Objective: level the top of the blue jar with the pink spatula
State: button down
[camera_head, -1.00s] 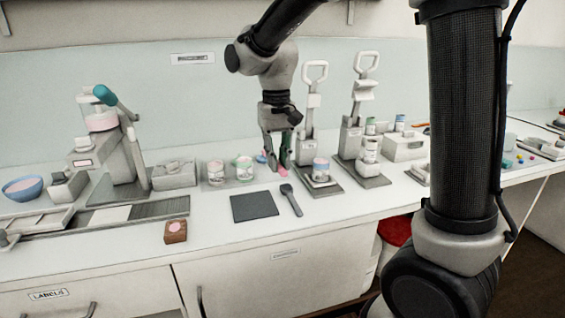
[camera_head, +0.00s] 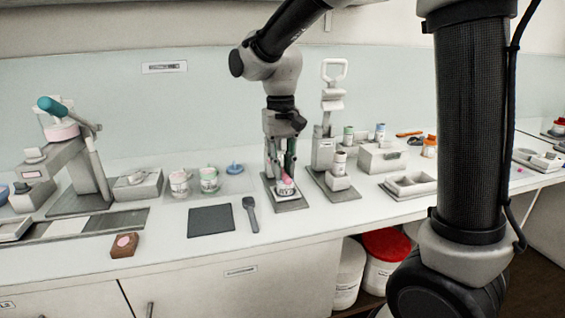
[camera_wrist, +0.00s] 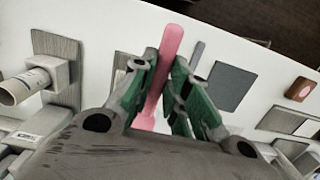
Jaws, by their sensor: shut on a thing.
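My gripper (camera_head: 280,170) is shut on the pink spatula, with green fingers on either side of it. In the wrist view the pink spatula (camera_wrist: 168,55) sticks out between the fingertips (camera_wrist: 160,82). In the head view a pink part of the spatula (camera_head: 285,178) shows low between the fingers.
A second stand with a white handle (camera_head: 334,95) is close on the right. The counter front is mostly clear.

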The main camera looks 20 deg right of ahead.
jog(key=shift+f, duration=2)
jog(key=shift+d, duration=3.6)
jog(key=shift+a+r, duration=0.1)
jog(key=shift+a, duration=3.6)
jog(key=shift+r, duration=2.5)
jog(key=shift+s, duration=0.1)
